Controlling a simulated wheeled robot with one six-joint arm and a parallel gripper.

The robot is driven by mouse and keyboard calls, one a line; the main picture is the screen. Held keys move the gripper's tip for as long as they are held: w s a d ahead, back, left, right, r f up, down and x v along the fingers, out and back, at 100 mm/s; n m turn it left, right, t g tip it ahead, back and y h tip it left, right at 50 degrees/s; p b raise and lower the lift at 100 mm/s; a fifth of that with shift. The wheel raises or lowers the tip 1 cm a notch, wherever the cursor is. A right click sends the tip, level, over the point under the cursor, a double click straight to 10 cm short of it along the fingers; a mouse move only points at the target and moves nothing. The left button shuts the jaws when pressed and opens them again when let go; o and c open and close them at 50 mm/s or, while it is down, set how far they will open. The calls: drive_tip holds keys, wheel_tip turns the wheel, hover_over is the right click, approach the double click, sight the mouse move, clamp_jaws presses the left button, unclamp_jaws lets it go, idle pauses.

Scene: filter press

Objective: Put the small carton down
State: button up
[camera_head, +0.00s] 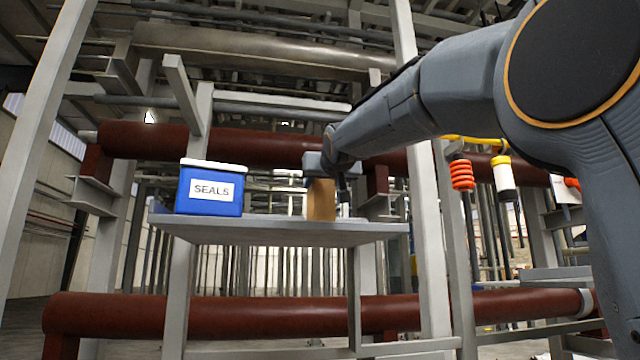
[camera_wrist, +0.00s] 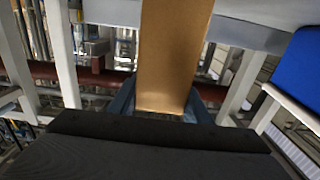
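The small carton (camera_head: 321,199) is a plain brown upright box at the right part of a grey shelf (camera_head: 280,232). Its lower end is at the shelf top; I cannot tell whether it touches or hangs just above. My gripper (camera_head: 322,176) is at the carton's upper end, coming in from the right. In the wrist view the carton (camera_wrist: 172,55) runs up the middle, with my gripper's blue-grey fingers (camera_wrist: 163,108) close against both sides. The gripper looks shut on it. The fingertips are partly hidden behind the dark gripper body.
A blue box with a white lid, labelled SEALS (camera_head: 209,188), stands on the shelf's left part, with bare shelf between it and the carton. A dark red pipe (camera_head: 240,146) runs behind. Grey posts rise around the shelf. An orange coil (camera_head: 462,174) hangs at right.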

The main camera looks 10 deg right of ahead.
drive_tip(key=o, duration=0.3)
drive_tip(key=shift+o, duration=0.3)
drive_tip(key=shift+r+p, duration=0.2)
drive_tip(key=shift+p, duration=0.1)
drive_tip(key=s+b, duration=0.4)
drive_tip(key=s, duration=0.8)
drive_tip(key=shift+b, duration=0.4)
drive_tip(key=shift+f, duration=0.1)
